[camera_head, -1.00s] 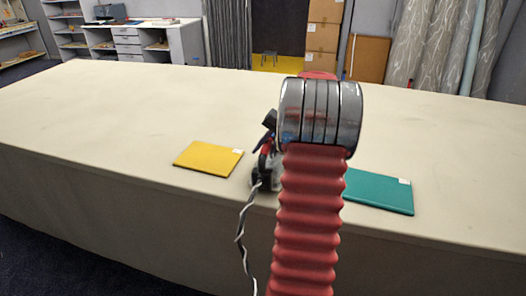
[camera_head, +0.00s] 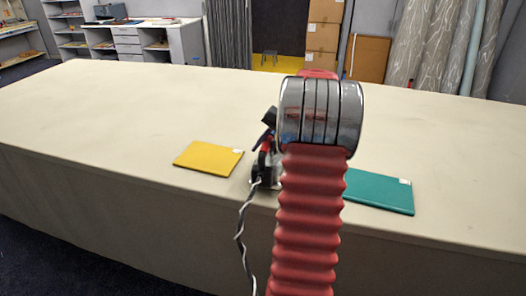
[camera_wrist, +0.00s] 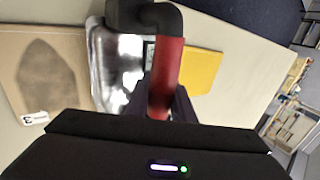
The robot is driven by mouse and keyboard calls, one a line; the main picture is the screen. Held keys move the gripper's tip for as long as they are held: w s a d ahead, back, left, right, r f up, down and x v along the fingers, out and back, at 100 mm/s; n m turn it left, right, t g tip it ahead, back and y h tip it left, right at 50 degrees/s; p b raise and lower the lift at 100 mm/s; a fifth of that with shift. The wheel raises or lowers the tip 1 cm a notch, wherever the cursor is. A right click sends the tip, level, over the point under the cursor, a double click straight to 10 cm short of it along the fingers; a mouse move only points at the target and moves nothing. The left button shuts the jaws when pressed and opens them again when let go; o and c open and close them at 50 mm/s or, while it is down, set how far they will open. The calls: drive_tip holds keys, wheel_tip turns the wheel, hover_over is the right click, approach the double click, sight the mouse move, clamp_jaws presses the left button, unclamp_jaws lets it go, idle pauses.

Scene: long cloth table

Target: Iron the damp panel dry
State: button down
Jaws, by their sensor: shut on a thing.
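My gripper (camera_wrist: 164,104) is shut on the red handle of the iron (camera_wrist: 169,70). Its dark fingers sit on both sides of the handle. A shiny metal surface (camera_wrist: 112,85) shows beside and under the iron; I cannot tell whether it is the iron's own or a rest. A tan panel (camera_wrist: 75,55) with a darker, iron-shaped patch and a white label lies left of it in the wrist view. In the head view the iron (camera_head: 264,170) shows partly beside my red arm, which hides the gripper and the tan panel.
A yellow panel (camera_head: 208,158) lies left of the iron and a teal panel (camera_head: 380,192) right of my arm, both near the front edge of the cloth table (camera_head: 130,110). A twisted cord (camera_head: 242,230) hangs over that edge. The back of the table is clear.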

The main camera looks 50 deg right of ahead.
wheel_tip(320, 180, up, 6)
idle(0.9)
drive_tip(key=shift+d+r, duration=0.1)
drive_tip(key=shift+s, duration=0.1)
